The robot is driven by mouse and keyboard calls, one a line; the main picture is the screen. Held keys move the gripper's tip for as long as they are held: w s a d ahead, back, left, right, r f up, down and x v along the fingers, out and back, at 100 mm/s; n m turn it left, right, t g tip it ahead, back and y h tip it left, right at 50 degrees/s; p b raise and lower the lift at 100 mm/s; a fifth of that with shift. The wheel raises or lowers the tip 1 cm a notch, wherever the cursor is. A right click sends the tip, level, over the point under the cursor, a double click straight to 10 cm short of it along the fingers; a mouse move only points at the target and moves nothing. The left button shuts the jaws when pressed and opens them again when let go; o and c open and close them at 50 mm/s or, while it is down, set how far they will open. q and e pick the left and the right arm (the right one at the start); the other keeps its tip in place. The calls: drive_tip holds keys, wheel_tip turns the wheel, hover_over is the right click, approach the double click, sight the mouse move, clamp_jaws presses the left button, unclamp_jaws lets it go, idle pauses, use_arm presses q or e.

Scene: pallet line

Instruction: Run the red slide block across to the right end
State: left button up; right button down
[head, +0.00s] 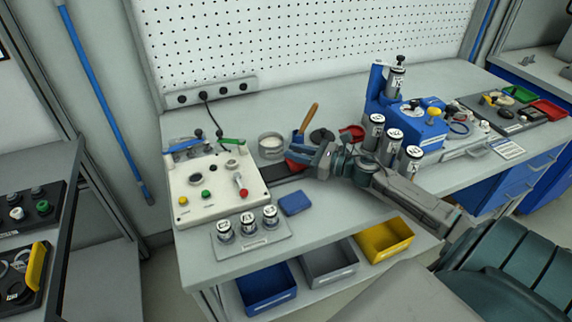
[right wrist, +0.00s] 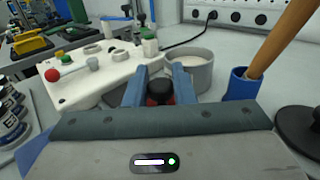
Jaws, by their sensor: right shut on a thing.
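The red slide block (head: 294,165) sits on a dark rail (head: 285,178) that runs rightward from the white control box (head: 194,194); the rail's right part is hidden behind my right arm. My right gripper (head: 298,158) is shut on the block. In the right wrist view the block's black knob (right wrist: 160,88) stands between the two blue fingers of this gripper (right wrist: 159,84), with a little red showing below it. My left gripper is not in view.
A grey round tin (head: 271,148) and a blue holder with a wooden handle (head: 307,121) stand behind the gripper. A blue pad (head: 295,203) lies in front of the rail. Several labelled cylinders (head: 393,142) stand to the right, near my arm.

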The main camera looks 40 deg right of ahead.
drive_tip(key=shift+s+d+f, duration=0.1)
drive_tip(key=shift+s+d, duration=0.05)
drive_tip(key=shift+d, duration=0.55)
drive_tip(key=shift+s+d, duration=0.1)
drive_tip(key=shift+d, duration=0.2)
drive_tip(key=shift+a, duration=0.2)
drive_tip(key=c, duration=1.5)
unclamp_jaws()
drive_tip(key=shift+o, duration=1.2)
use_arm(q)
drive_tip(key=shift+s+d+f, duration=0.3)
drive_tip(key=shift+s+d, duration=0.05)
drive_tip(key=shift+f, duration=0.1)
use_arm(e)
drive_tip(key=shift+r, duration=0.25)
